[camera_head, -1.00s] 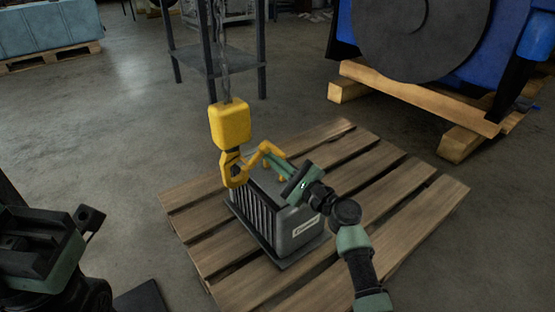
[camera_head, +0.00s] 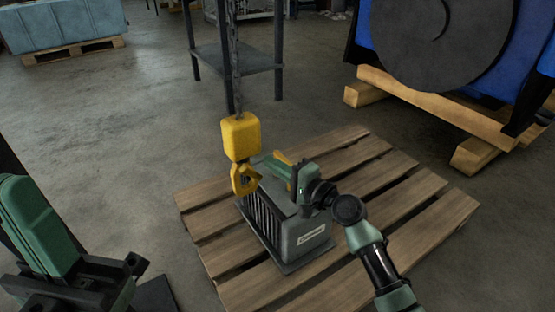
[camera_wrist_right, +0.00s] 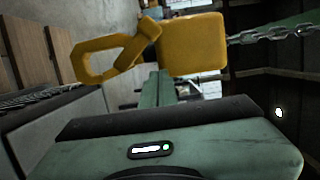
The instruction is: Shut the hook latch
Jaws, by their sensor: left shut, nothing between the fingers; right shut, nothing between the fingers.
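The yellow crane hook (camera_head: 244,179) hangs under its yellow block (camera_head: 240,137) above the grey machine. In the right wrist view the hook (camera_wrist_right: 84,62) looks like a closed loop, with a yellow bar, seemingly the latch (camera_wrist_right: 132,48), across the side near its block. In the head view the latch cannot be told apart from the hook. My right gripper (camera_head: 264,164) is shut and empty, its fingers just right of the hook. Its fingers (camera_wrist_right: 162,82) show below the hook block in the wrist view; contact is unclear. My left gripper (camera_head: 133,265) is shut and empty at lower left.
The grey machine (camera_head: 309,238) stands on a wooden pallet (camera_head: 405,205) beneath the hook. A chain (camera_head: 235,75) holds the hook block. A dark metal stand (camera_head: 235,58) is behind; a blue engine on timbers (camera_head: 430,103) stands at back right. Floor at left is clear.

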